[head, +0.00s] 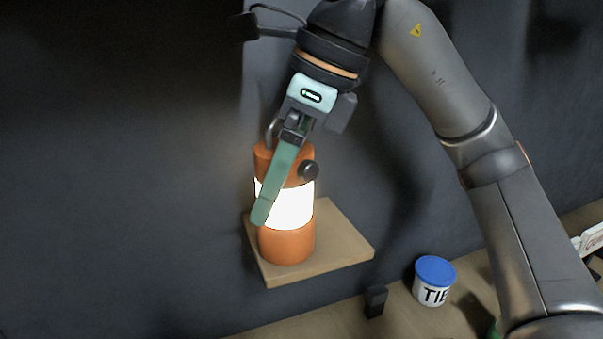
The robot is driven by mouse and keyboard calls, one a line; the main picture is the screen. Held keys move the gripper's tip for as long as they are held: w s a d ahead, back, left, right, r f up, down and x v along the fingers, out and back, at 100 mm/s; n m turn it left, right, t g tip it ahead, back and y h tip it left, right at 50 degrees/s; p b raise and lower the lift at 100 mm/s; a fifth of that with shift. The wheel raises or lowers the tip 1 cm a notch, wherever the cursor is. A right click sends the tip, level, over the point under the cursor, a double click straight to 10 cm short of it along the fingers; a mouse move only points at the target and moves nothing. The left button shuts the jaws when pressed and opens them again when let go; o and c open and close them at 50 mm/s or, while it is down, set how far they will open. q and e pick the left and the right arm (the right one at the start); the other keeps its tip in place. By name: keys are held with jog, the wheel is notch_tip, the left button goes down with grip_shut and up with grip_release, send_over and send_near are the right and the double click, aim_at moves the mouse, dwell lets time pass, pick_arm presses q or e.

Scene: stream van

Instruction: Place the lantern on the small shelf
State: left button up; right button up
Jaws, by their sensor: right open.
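The lantern (288,245) is orange with a glowing white middle band and a dark knob on its side. It stands upright on the small wooden shelf (347,248), which is fixed to the dark wall. My right gripper (262,212) comes down from above the lantern, with a green finger in front of its band. The jaws are open; the other finger is mostly hidden behind the lantern, and I cannot tell whether either finger touches it. My left gripper is not in view.
A white tub with a blue lid (435,283) and a small black object (375,301) stand on a wooden surface below the shelf. My right arm spans the right side. The dark wall left of the shelf is clear.

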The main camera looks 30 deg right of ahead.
jog(key=shift+r, duration=0.1)
jog(key=shift+r, duration=0.2)
jog(key=s+d, duration=0.8)
jog(key=d, duration=0.1)
jog(key=shift+s+r+p, duration=0.25)
jog(key=shift+r+p, duration=0.1)
jog(key=shift+r, duration=0.1)
